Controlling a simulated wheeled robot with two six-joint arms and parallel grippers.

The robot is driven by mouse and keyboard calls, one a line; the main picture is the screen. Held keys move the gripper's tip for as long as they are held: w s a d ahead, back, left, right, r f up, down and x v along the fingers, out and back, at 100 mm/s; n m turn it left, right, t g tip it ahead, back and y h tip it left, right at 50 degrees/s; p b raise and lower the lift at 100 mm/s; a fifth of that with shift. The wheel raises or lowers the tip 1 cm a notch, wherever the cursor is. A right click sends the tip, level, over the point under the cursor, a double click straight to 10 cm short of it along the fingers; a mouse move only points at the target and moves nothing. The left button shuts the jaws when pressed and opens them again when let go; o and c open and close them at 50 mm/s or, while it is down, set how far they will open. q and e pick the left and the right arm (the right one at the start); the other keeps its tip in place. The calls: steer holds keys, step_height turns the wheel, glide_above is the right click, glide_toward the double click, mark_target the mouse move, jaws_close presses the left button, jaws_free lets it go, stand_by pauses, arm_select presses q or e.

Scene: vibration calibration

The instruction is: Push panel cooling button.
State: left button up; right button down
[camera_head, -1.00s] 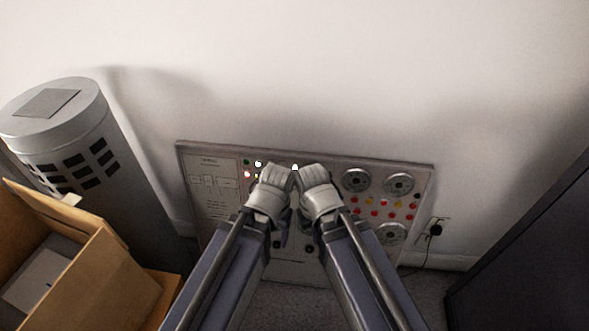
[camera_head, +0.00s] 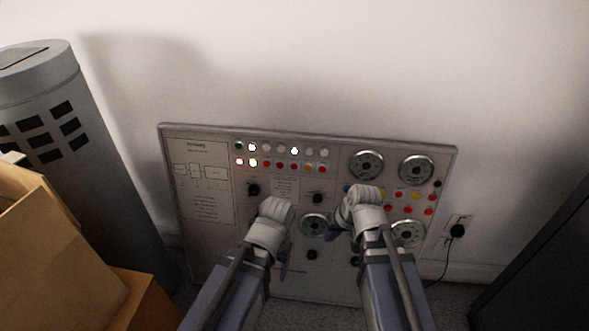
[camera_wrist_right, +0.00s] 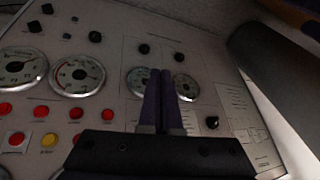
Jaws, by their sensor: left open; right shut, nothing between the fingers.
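The grey control panel (camera_head: 212,250) leans against the wall in the head view and fills much of the right wrist view (camera_wrist_right: 117,85). It carries rows of red, white and yellow buttons or lamps, black knobs and round gauges. No label is legible, so I cannot tell which button is for cooling. My left gripper (camera_head: 286,255) is open in front of the panel's lower middle. My right gripper (camera_head: 335,237) is further right, partly hidden by its own wrist; in its wrist view the fingers (camera_wrist_right: 166,98) are shut and empty, over the panel. Contact is unclear.
A grey cylinder with dark vents (camera_head: 100,190) stands left of the panel. Open cardboard boxes (camera_head: 55,250) are at the lower left. A plugged-in cable (camera_head: 457,231) hangs from the wall outlet at right. A dark cabinet (camera_head: 545,270) borders the right side.

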mark_target(295, 151)
arm_select(q)
steer(key=shift+f, duration=0.7)
arm_select(e)
steer(key=w+a+r+m+t+y, duration=0.2)
steer(key=w+a+r+t+y, duration=0.4)
steer(key=w+a+r, duration=0.5)
step_height(295, 151, up, 2)
steer(key=w+t, duration=0.1)
steer(key=t, duration=0.1)
steer(key=shift+w+r+t+y, duration=0.15)
steer(key=shift+w+t+y, duration=0.25)
arm_select(q)
steer(key=shift+f+b, duration=0.75)
steer(key=shift+f, duration=0.1)
arm_select(e)
steer(key=w+d+f, duration=0.1)
steer(key=w, duration=0.7)
steer(key=shift+w+f, duration=0.25)
steer(key=shift+f, duration=0.15)
steer(key=shift+w+d, duration=0.1)
steer(key=shift+d, duration=0.05)
arm_select(q)
steer(key=shift+f, duration=0.1)
arm_select(e)
steer(key=shift+w+f, duration=0.1)
steer(key=shift+w, duration=0.2)
